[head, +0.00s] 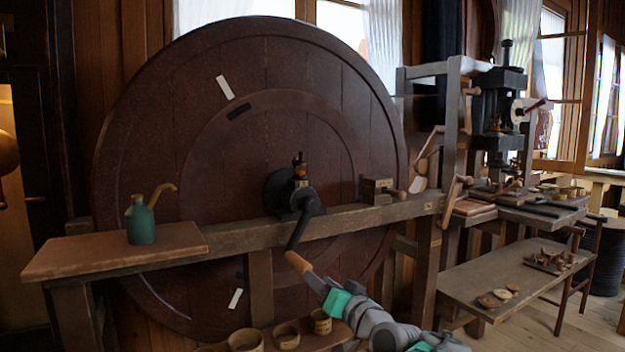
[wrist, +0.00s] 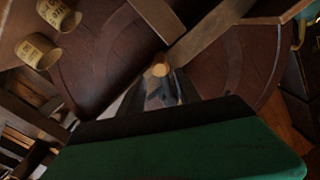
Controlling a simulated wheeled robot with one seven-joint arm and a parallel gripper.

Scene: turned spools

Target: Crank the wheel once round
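The big dark-red wooden wheel (head: 190,130) stands upright behind a wooden beam, with pale and dark marks on its face. Its black crank arm (head: 298,232) points down from the hub and ends in a light wooden handle (head: 299,262). My gripper (head: 314,279) is at the lower end of the handle, reaching up from below. A dark and green part of my gripper hides the lower area.
The beam (head: 375,213) crosses in front of the wheel. A green oil can (head: 140,222) stands on the left shelf (head: 90,252). Wooden cups (head: 286,336) sit on a low shelf below the crank. A bench (head: 505,278) with turned pieces is at right.

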